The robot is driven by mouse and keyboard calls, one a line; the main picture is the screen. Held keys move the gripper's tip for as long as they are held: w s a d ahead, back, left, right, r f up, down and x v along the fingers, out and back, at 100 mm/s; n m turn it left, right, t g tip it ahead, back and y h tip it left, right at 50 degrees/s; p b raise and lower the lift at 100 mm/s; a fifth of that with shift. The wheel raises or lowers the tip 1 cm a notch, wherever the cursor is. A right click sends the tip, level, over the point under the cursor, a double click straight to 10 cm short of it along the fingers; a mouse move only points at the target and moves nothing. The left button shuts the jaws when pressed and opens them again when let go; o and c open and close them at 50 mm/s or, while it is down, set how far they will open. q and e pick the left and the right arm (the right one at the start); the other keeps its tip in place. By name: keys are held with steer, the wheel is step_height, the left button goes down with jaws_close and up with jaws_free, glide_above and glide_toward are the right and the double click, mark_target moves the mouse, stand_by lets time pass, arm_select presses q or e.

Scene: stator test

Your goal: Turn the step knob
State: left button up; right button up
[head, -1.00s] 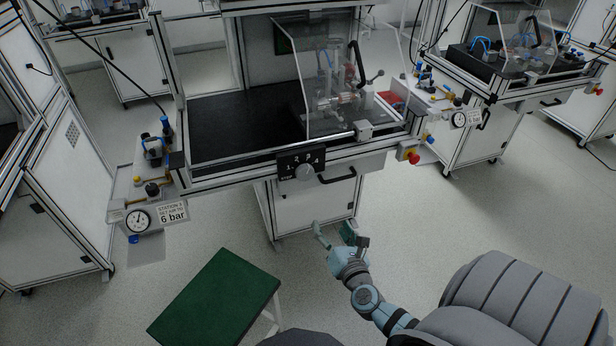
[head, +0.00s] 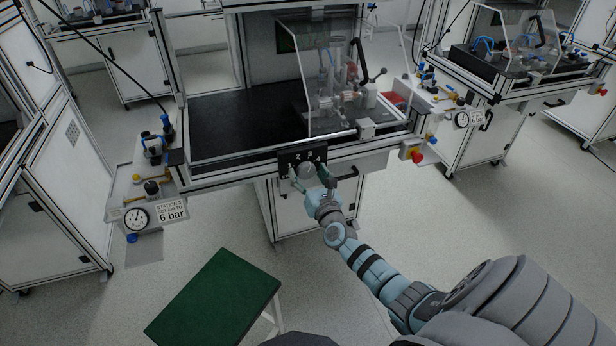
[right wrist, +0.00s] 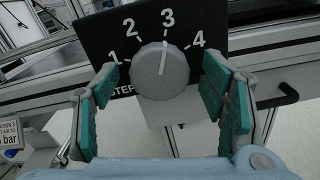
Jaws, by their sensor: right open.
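The step knob (right wrist: 160,72) is a round grey dial on a black panel (right wrist: 100,38) marked 1 to 4. Its white pointer line leans toward the 3 in the right wrist view. In the head view the knob (head: 307,170) sits on the front edge of the middle station. My right gripper (right wrist: 160,88) is open, with one green-padded finger on each side of the knob. A gap shows between each finger and the knob. The right gripper also shows in the head view (head: 312,181), right at the panel. My left gripper is not in view.
A black drawer handle (head: 347,173) is just right of the knob. A red emergency button (head: 417,157) sits further right. A pressure gauge (head: 136,217) is at the left. A green-topped table (head: 215,305) stands at the lower left, with open floor around it.

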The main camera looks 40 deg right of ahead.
steer(key=shift+c, duration=0.3)
steer(key=c, duration=1.1)
steer(key=shift+m, duration=0.4)
steer(key=m+b, duration=0.2)
steer(key=m, duration=0.1)
steer(key=shift+f, duration=0.1)
steer(key=shift+m+b, duration=1)
steer(key=shift+m, duration=1.7)
steer(key=o, duration=1.2)
steer(key=shift+c, duration=0.2)
